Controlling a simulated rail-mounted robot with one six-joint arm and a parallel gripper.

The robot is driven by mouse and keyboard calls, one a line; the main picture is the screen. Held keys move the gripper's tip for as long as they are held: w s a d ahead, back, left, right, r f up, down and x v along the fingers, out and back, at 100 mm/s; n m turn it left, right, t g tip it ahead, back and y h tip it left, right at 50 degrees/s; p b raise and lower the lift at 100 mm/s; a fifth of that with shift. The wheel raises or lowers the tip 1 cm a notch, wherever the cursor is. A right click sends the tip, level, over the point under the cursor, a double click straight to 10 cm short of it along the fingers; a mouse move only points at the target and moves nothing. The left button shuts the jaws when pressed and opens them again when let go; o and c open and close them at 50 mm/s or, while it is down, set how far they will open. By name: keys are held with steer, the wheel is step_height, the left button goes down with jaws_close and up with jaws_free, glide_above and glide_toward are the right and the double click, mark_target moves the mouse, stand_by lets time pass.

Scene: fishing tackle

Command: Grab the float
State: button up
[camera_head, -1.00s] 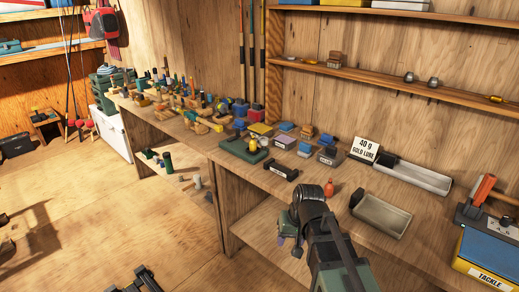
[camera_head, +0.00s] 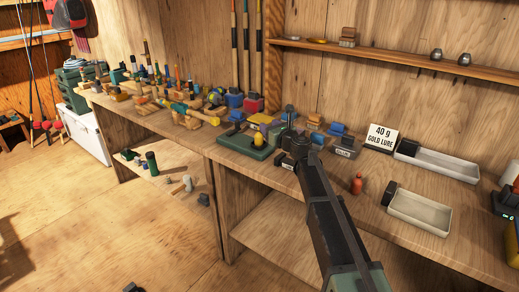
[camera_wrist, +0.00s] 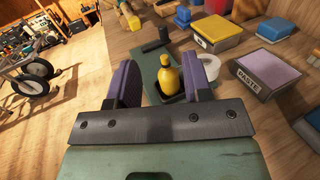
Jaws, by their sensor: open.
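A yellow, bottle-shaped float (camera_wrist: 169,80) stands upright in a dark holder on a green base in the wrist view. In the head view the float (camera_head: 258,139) is small, on the green base (camera_head: 236,146) on the bench. My gripper (camera_wrist: 157,64) is open, its two purple fingers apart. The float shows between and beyond the fingers, and I see no contact. In the head view my gripper (camera_head: 288,128) is over the bench, just right of the float. The float's lower end is hidden in the holder.
A pale ring (camera_wrist: 209,67) sits close to the right of the float. A purple-topped PASTE box (camera_wrist: 270,74) and a yellow-topped box (camera_wrist: 216,32) stand farther right.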

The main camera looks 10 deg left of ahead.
mark_target(259, 136)
steer(key=w+a+f, duration=0.1)
steer(key=w, duration=0.1)
steer(key=w+a+f+b, duration=0.1)
steer(key=w+a, duration=0.1)
steer(key=w+a+f, duration=0.1)
steer(key=w, duration=0.1)
steer(key=shift+a+f+b, duration=0.35)
steer(key=shift+f, duration=0.05)
jaws_close()
